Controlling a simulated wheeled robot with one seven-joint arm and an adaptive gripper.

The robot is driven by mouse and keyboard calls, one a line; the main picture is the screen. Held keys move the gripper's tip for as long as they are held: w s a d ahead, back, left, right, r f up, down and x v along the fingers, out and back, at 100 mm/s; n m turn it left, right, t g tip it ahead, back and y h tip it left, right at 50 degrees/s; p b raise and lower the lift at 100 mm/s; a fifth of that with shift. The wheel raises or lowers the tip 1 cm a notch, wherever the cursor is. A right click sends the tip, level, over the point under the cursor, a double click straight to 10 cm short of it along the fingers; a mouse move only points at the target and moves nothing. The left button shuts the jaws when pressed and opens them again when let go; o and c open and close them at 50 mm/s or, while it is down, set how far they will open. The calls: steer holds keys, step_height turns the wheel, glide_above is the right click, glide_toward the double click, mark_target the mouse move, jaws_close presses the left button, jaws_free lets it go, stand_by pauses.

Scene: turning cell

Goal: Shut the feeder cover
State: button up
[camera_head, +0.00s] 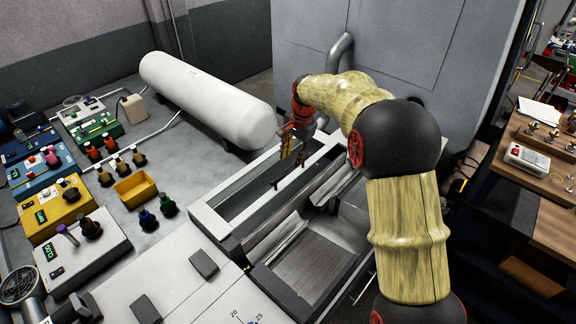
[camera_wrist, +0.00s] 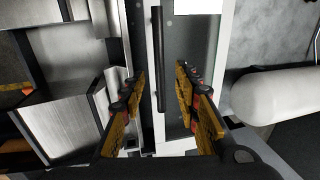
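The feeder is a long white-framed box with a glass-like panel, which I take to be the feeder cover (camera_head: 245,178), in the middle of the head view. The panel also shows in the wrist view (camera_wrist: 190,45), beside a narrow dark slot. A long black bar, like a handle (camera_wrist: 158,60), runs along the panel's edge. My gripper (camera_wrist: 160,85) is open, with its yellow fingers on either side of the bar and visible gaps to both. In the head view my gripper (camera_head: 288,150) is over the feeder, pointing down. Whether the fingertips reach the bar's height is unclear.
A white cylindrical tank (camera_head: 205,95) lies behind the feeder to the left. A grey machine cabinet (camera_head: 400,40) stands behind my arm. A metal tray (camera_head: 310,262) lies in front. Control boxes and coloured bottles stand at left, with a yellow bin (camera_head: 135,188).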

mark_target(289, 169)
steer(key=shift+w+a+f+p, duration=0.1)
steer(key=shift+a+f+p, duration=0.05)
steer(key=shift+f, duration=0.85)
steer(key=shift+w+a+f+p, duration=0.1)
steer(key=shift+a+f+p, duration=0.1)
steer(key=shift+f, duration=0.75)
steer(key=shift+w+a+f+p, duration=0.1)
steer(key=shift+f+p, duration=0.05)
steer(key=shift+f, duration=0.85)
steer(key=shift+c, duration=1)
jaws_close()
